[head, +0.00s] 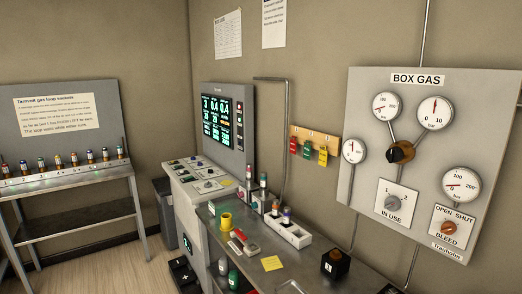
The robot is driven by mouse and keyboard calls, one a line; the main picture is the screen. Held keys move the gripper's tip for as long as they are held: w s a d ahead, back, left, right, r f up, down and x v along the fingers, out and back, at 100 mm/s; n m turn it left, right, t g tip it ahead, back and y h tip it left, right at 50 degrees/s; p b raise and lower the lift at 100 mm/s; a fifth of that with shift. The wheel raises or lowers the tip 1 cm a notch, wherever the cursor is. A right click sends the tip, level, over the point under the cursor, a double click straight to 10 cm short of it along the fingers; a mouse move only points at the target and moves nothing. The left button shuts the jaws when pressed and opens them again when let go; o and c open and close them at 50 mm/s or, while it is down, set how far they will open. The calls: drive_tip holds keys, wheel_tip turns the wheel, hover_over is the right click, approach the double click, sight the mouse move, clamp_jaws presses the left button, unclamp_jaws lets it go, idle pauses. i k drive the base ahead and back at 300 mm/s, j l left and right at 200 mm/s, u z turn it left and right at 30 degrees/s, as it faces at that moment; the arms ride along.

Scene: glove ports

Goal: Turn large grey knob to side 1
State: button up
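The large grey knob (392,202) sits on a white plate (402,212) marked 1 at upper left, 2 at upper right and IN USE below. The plate is on the grey BOX GAS panel (362,95) on the right wall. The knob is too small for me to tell which number it points to. My gripper is not in view, and nothing covers the knob.
The panel also holds several round gauges, a dark and orange knob (401,152) above, and an orange BLEED knob (449,227) at lower right.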

sight(393, 203)
drive_tip(key=i+j, duration=0.15)
drive_tip(key=j, duration=0.25)
drive_tip(key=i+j, duration=0.1)
drive_tip(key=j, duration=0.3)
drive_tip(key=i+j+u, duration=0.1)
drive_tip(key=j, duration=0.3)
drive_tip(key=i+j, duration=0.2)
drive_tip(key=j, duration=0.2)
drive_tip(key=i+j, duration=0.1)
drive_tip(key=j, duration=0.25)
drive_tip(key=i+j+u, duration=0.1)
drive_tip(key=i, duration=0.65)
drive_tip(key=i+j, duration=0.1)
drive_tip(key=i, duration=0.6)
drive_tip(key=z, duration=2.7)
drive_tip(key=l+z, duration=0.15)
drive_tip(key=z, duration=0.25)
drive_tip(key=i+l+z, duration=0.1)
drive_tip(key=z, duration=0.25)
